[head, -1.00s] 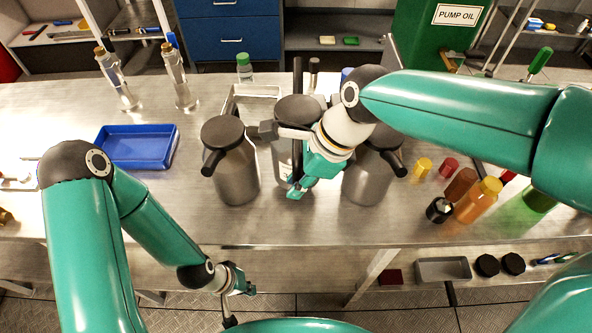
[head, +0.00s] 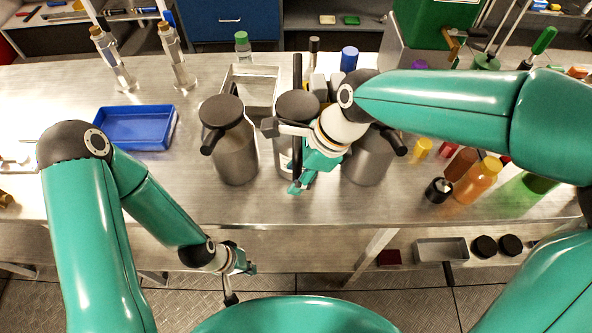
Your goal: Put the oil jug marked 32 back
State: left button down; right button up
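Three dark grey jugs with black lids are at the middle of the bench. The left jug (head: 236,155) and the right jug (head: 366,163) stand on the bench top. The middle jug (head: 287,150) is partly hidden by my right gripper (head: 284,157), whose fingers are closed around its body. I cannot tell whether its base touches the bench. Part of a pale label shows on it, but no number 32 is readable on any jug. My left gripper (head: 246,267) hangs low in front of the bench, away from the jugs; its finger opening is too small to judge.
A metal frame (head: 233,77) stands behind the left and middle jugs. A blue tray (head: 126,147) lies at left. Orange (head: 478,180) and other bottles and caps crowd the right. A green pump oil container (head: 421,22) is at the back. Bare bench lies along the front edge.

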jog(key=shift+r, duration=0.1)
jog(key=v, duration=1.2)
